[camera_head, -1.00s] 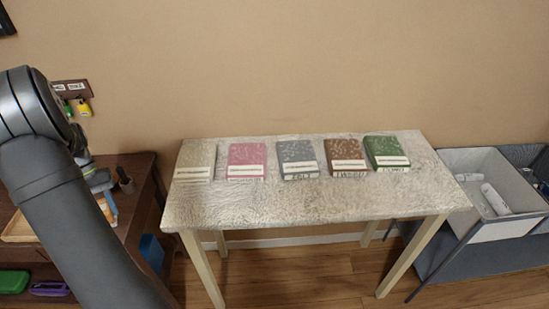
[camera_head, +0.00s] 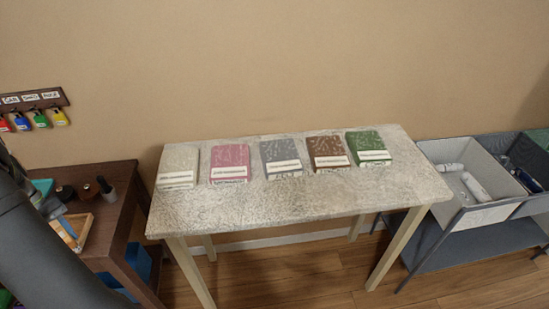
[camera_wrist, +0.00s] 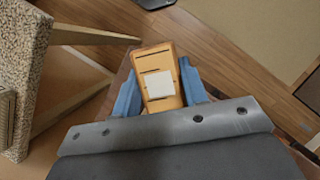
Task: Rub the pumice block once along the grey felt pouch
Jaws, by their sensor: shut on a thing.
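Exact contact is hard to see. In the head view my arm covers the lower left and the gripper is mostly hidden there. A grey flat piece with a white label (camera_head: 281,155), possibly the grey felt pouch, lies in the middle of a row on the pale table (camera_head: 300,200), well apart from my gripper.
Similar labelled pieces in cream (camera_head: 178,163), pink (camera_head: 229,160), brown (camera_head: 327,149) and green (camera_head: 367,145) flank the grey one. A dark side table (camera_head: 125,180) with small bottles stands left. Grey bins (camera_head: 425,152) stand right. The pale table's front strip is clear.

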